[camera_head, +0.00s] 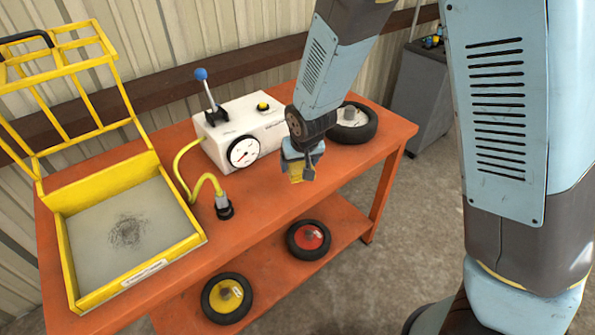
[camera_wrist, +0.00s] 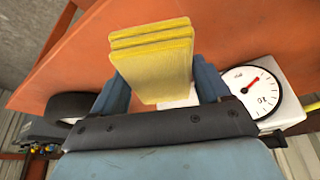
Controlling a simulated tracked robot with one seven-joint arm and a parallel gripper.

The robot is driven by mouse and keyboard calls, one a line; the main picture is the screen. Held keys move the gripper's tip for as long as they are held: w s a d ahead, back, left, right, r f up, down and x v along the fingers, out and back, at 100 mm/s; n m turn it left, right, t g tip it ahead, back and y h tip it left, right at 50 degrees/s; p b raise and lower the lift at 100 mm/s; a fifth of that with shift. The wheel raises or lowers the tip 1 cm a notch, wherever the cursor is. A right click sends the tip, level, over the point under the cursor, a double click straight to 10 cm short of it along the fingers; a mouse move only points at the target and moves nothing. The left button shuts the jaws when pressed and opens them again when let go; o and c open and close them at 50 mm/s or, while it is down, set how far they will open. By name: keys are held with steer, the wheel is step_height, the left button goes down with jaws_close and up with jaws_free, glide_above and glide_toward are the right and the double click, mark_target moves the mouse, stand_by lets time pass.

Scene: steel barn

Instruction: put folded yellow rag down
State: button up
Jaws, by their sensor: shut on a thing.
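The folded yellow rag (camera_wrist: 155,65) is held between the two blue-grey fingers of my gripper (camera_wrist: 160,85), which is shut on it. The gripper is over the right part of the orange table (camera_head: 345,178), in front of the white box with the gauge. The rag seems to be above the tabletop; I cannot tell the exact gap.
The white gauge box (camera_head: 225,140) has a blue-knobbed lever and a yellow hose to a fitting (camera_head: 224,208). A yellow tray frame (camera_head: 72,270) stands at left. A black wheel (camera_head: 362,128) lies behind my gripper. A red-hubbed wheel (camera_head: 309,240) and yellow-hubbed wheel (camera_head: 227,297) lie on the lower shelf.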

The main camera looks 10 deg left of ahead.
steer(key=shift+w+a+f, duration=0.25)
steer(key=shift+w+f, duration=0.15)
steer(key=shift+f, duration=0.15)
steer(key=shift+w+a+f, duration=0.25)
steer(key=shift+w+f, duration=0.1)
steer(key=shift+f, duration=1.65)
steer(key=shift+f, duration=0.1)
steer(key=o, duration=1.1)
steer(key=shift+v, duration=6.1)
steer(key=shift+w+d, duration=0.1)
